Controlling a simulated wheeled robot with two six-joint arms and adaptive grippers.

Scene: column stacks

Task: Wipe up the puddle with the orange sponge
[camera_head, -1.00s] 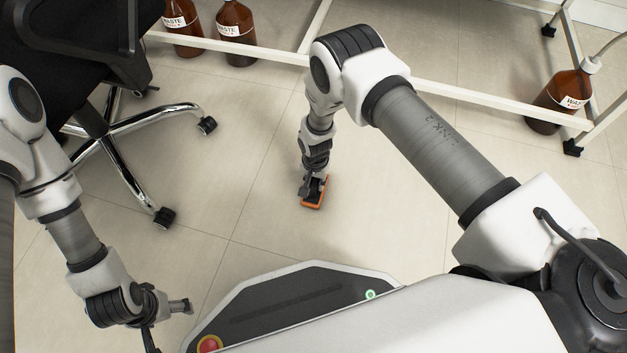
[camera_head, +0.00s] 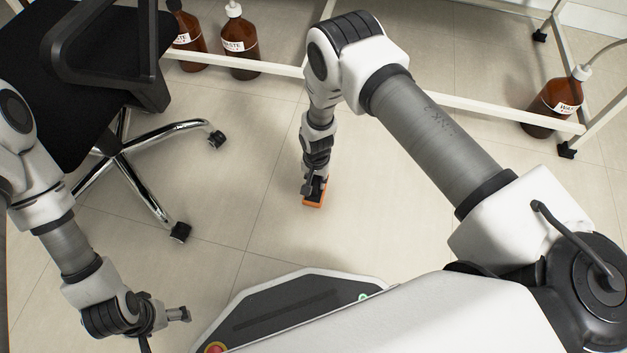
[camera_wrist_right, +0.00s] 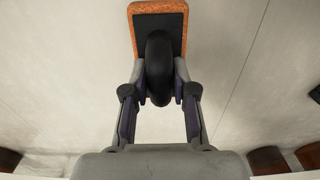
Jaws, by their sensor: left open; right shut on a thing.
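The orange sponge (camera_head: 313,204) is low at the floor, in the middle of the head view. In the right wrist view the sponge (camera_wrist_right: 159,7) shows an orange rim around a dark top with a black handle (camera_wrist_right: 158,55). My right gripper (camera_head: 315,186) is above the sponge, its fingers shut on the handle. Whether the sponge presses on the floor, I cannot tell. My left gripper (camera_head: 166,331) is open and empty at the lower left, away from the sponge. I cannot make out the puddle in either view; the arm and sponge hide part of the floor.
A black office chair (camera_head: 150,205) with chrome legs stands at the left. Brown waste bottles (camera_head: 240,45) stand behind the white frame's low rail (camera_head: 275,69); another bottle (camera_head: 552,108) is at the right. The tiled floor around the sponge is clear.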

